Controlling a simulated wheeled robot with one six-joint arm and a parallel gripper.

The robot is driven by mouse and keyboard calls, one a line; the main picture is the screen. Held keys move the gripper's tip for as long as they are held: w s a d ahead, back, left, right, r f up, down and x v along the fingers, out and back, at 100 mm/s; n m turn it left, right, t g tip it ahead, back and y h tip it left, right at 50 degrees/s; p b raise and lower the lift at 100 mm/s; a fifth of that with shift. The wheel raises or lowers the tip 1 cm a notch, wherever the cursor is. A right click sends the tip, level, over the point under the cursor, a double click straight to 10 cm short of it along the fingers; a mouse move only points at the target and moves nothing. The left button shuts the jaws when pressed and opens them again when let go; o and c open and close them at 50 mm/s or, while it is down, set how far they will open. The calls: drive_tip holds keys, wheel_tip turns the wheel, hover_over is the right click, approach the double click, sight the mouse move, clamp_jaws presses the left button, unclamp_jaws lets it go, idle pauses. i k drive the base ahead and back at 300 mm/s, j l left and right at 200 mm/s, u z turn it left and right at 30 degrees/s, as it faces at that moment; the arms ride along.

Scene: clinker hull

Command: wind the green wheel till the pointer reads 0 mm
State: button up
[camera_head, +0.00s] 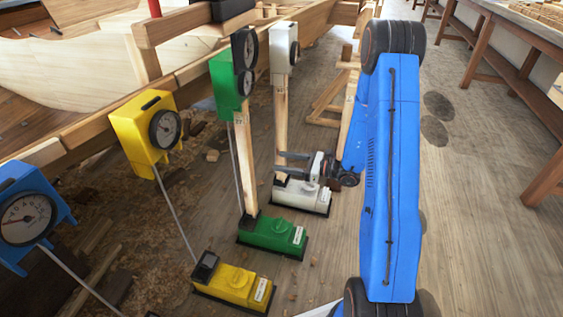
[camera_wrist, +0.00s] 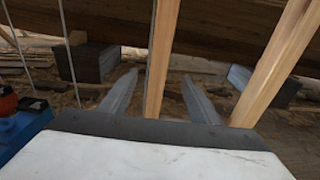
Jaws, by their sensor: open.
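The green gauge box (camera_head: 226,88) stands on a wooden post, with dark round dials on its right side. The pointer is too small to read. Its green base (camera_head: 286,238) sits on the floor, with what looks like a low round green wheel (camera_head: 262,223) on top. My gripper (camera_head: 279,163) is open and points left, beyond and above the green base, close over the white base (camera_head: 312,196). The wrist view shows its two grey fingers (camera_wrist: 160,76) apart, with a wooden post (camera_wrist: 162,50) seen between them; contact cannot be told. The green wheel is not seen in that view.
A yellow gauge box (camera_head: 138,130) with its yellow base (camera_head: 232,288) and a blue gauge box (camera_head: 30,215) stand to the left. A white gauge box (camera_head: 280,55) stands behind. The wooden hull (camera_head: 70,60) lies behind at left. The floor (camera_head: 480,200) at right is clear.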

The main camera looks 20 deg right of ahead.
sight(279, 224)
drive_tip(key=k+l, duration=0.15)
drive_tip(key=l, duration=0.2)
drive_tip(key=k+l, duration=0.2)
drive_tip(key=l, duration=0.15)
drive_tip(key=k+l, duration=0.15)
drive_tip(key=l, duration=0.2)
